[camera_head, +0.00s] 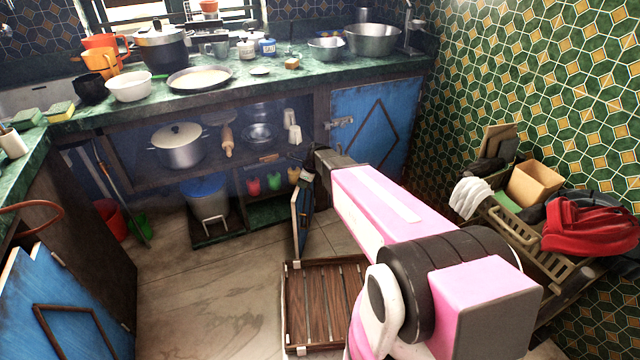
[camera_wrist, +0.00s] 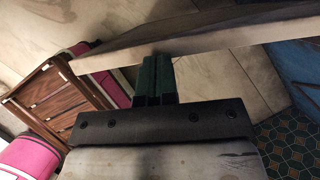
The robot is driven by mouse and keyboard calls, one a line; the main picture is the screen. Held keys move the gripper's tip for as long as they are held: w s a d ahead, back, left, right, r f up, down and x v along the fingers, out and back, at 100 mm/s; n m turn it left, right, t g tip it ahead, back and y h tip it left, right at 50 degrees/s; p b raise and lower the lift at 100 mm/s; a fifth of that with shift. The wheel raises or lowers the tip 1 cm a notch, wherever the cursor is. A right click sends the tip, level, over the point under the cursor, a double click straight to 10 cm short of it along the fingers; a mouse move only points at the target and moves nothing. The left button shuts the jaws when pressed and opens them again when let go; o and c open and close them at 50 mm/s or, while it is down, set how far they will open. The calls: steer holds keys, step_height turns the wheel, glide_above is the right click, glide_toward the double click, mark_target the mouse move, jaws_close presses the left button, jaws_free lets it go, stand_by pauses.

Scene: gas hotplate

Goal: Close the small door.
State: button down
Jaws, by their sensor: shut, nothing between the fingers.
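The small blue door (camera_head: 303,215) stands open under the counter, seen nearly edge-on in the head view, swung out from the cabinet front. My gripper (camera_head: 309,165) is at the top of this door, and my arm hides part of the area behind it. In the wrist view the dark green fingers of my gripper (camera_wrist: 156,75) are together and empty. They point at a long pale edge, apparently the top of the door (camera_wrist: 200,38). I cannot tell whether they touch it.
A closed blue cupboard door (camera_head: 375,120) is to the right of the opening. A low wooden slatted platform (camera_head: 322,305) lies on the floor near the open door. A rack with baskets (camera_head: 540,250) stands at the right wall. The floor (camera_head: 215,300) at left is clear.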

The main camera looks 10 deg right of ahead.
steer(key=w+a+m+t, duration=0.1)
steer(key=w+a+m, duration=0.2)
steer(key=w+a, duration=1)
steer(key=shift+w+a+h, duration=0.3)
steer(key=shift+w+a, duration=0.05)
steer(key=shift+a, duration=2.05)
